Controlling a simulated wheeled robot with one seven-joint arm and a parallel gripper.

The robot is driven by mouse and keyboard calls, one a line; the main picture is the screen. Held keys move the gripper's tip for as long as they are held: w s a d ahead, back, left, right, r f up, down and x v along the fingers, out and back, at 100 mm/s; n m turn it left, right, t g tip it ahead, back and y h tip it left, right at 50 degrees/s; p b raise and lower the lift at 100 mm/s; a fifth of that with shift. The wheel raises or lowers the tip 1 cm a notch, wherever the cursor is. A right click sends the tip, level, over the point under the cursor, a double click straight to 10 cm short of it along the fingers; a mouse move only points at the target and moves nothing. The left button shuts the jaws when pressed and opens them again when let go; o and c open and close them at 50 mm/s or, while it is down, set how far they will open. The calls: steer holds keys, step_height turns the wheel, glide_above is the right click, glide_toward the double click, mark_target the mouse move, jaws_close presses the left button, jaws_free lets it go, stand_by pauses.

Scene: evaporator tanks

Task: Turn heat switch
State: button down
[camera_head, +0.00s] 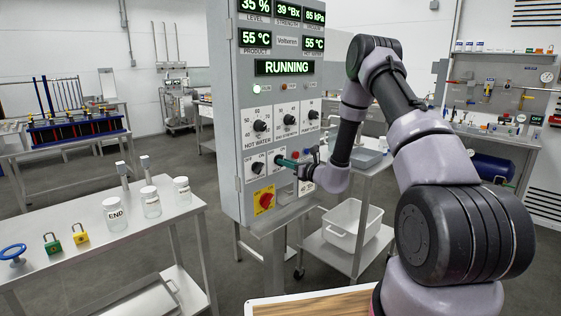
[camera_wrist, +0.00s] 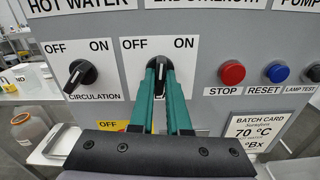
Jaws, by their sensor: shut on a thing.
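The grey control panel (camera_head: 229,120) stands in the middle of the head view. My gripper (camera_head: 282,162) reaches it from the right, low on its face. In the wrist view my gripper (camera_wrist: 161,66) has its green fingers shut on the black knob of a switch (camera_wrist: 160,48) marked OFF at left and ON at right.
To its left is the circulation switch (camera_wrist: 80,75), its knob slanted up toward ON. To its right are a red stop button (camera_wrist: 232,73) and blue reset button (camera_wrist: 278,72). A red emergency knob (camera_head: 266,200) sits below. A table with jars (camera_head: 151,201) stands left.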

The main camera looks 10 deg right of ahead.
steer(key=shift+f+m, duration=0.1)
steer(key=shift+m, duration=1.9)
steer(key=shift+m, duration=1.1)
steer(key=shift+s, duration=0.1)
